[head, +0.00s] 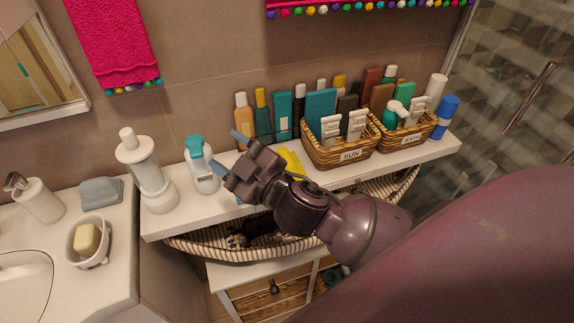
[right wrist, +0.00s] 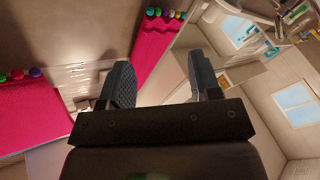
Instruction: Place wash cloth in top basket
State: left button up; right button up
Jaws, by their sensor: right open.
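My right gripper (head: 228,153) is open and empty above the white shelf top, near the white bottle with a teal cap (head: 200,165). The right wrist view shows its two fingers (right wrist: 163,78) apart with nothing between them. A folded yellow cloth-like thing (head: 291,161) lies on the shelf behind my right arm, partly hidden; I cannot tell for sure that it is the wash cloth. The top basket (head: 205,247), with a striped lining, is pulled out under the shelf top. Something dark lies in it, and my arm hides part of it. My left gripper is not in view.
Several bottles and two wicker baskets, labelled SUN (head: 340,155) and BATH (head: 408,137), stand along the shelf (head: 425,152). A white dispenser (head: 147,172) stands at its left end. A soap dish (head: 88,243) is on the sink counter. A pink towel (head: 115,40) hangs on the wall.

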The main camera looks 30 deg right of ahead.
jog(key=s+a+r+n+g+y, duration=0.1)
jog(key=a+r+n+g+y, duration=0.3)
jog(key=a+n+y, duration=0.6)
jog(key=n+g+h, duration=1.3)
jog(key=h, duration=0.3)
send_near(287, 155)
jog(key=shift+d+f, duration=0.1)
jog(key=shift+d, duration=0.25)
jog(key=f, duration=0.3)
jog(key=w+f, duration=0.1)
jog(key=f, duration=0.6)
jog(key=shift+w+f, duration=0.25)
jog(key=shift+f, duration=0.05)
jog(key=shift+c, duration=0.3)
